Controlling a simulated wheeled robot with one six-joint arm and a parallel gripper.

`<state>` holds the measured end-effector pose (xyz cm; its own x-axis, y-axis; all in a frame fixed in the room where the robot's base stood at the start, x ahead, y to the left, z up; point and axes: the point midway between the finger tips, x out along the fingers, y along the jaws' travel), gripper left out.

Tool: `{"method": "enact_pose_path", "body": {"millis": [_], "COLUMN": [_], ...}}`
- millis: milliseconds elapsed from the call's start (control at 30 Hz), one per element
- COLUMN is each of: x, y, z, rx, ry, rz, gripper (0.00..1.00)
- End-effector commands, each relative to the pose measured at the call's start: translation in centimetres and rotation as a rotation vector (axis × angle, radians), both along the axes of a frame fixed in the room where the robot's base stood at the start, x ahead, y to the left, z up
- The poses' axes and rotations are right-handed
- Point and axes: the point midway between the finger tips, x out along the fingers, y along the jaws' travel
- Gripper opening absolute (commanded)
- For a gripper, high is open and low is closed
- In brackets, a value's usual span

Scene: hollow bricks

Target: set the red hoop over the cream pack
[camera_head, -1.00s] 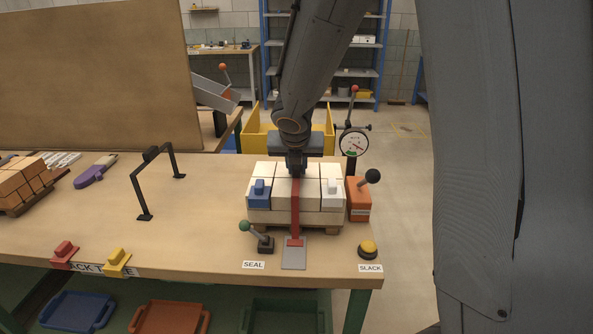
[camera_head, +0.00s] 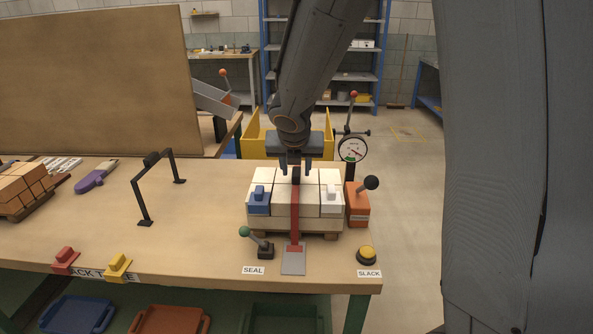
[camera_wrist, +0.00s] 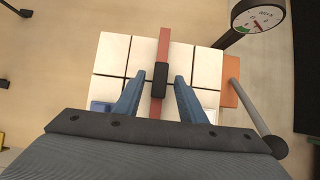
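The cream pack (camera_head: 262,176) is a block of cream bricks on a low pallet at the right of the bench. The red hoop (camera_head: 295,215) is a red band lying over the middle of the pack and running down its front to a grey plate (camera_head: 293,262). It also crosses the pack in the wrist view (camera_wrist: 164,45), with a black grip on top (camera_wrist: 160,78). My gripper (camera_head: 295,172) is just above the pack. In the wrist view its blue fingers (camera_wrist: 158,82) are apart on either side of the black grip, with gaps, holding nothing.
A blue clip (camera_head: 259,199) and a white clip (camera_head: 331,200) sit on the pack's front corners. An orange lever box (camera_head: 357,205) and a dial gauge (camera_head: 353,148) stand right of it. A green-knobbed lever (camera_head: 259,242) and yellow button (camera_head: 367,254) are in front. A black arch (camera_head: 145,190) stands left.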

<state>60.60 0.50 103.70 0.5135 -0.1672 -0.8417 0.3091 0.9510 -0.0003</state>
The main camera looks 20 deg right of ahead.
Motion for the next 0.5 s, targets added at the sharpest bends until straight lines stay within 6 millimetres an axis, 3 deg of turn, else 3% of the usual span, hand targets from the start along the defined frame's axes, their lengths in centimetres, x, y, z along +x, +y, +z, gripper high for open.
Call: {"method": "enact_pose_path", "body": {"millis": [33, 200, 500], "x": [-0.6, -2.4, -4.4], "y": [0.2, 0.8, 1.4], "z": [1.4, 4.3, 7.3], "rx": [0.000, 0.001, 0.000], "ry": [-0.004, -0.004, -0.001], "rz": [0.001, 0.000, -0.001], "gripper": [0.37, 0.37, 0.37]}}
